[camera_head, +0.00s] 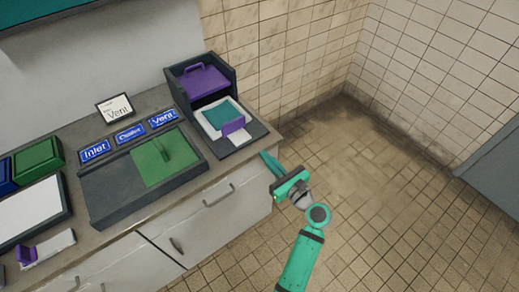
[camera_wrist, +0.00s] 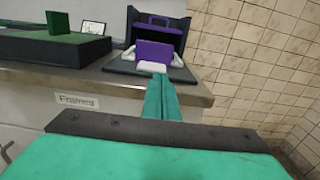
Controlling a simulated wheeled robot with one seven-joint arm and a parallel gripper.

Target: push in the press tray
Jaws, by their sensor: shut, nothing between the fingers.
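The press (camera_head: 203,82) is a dark box at the right end of the counter, with a purple handled plate inside its upper part. Its tray (camera_head: 207,131) is pulled out toward the front. The tray is white with a teal sheet and an upright purple front plate (camera_head: 233,126). In the wrist view, the tray's purple plate (camera_wrist: 155,53) stands ahead of my fingers, beneath the press's purple top (camera_wrist: 158,24). My gripper (camera_head: 266,157) is shut and empty, off the counter's front right edge. In the wrist view its fingertips (camera_wrist: 160,78) point at the tray's white front tab; contact cannot be told.
A dark board with a green block (camera_head: 164,159) lies left of the press. Drawers with handles (camera_head: 218,196) front the counter (camera_head: 235,166). The tiled floor to the right is clear.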

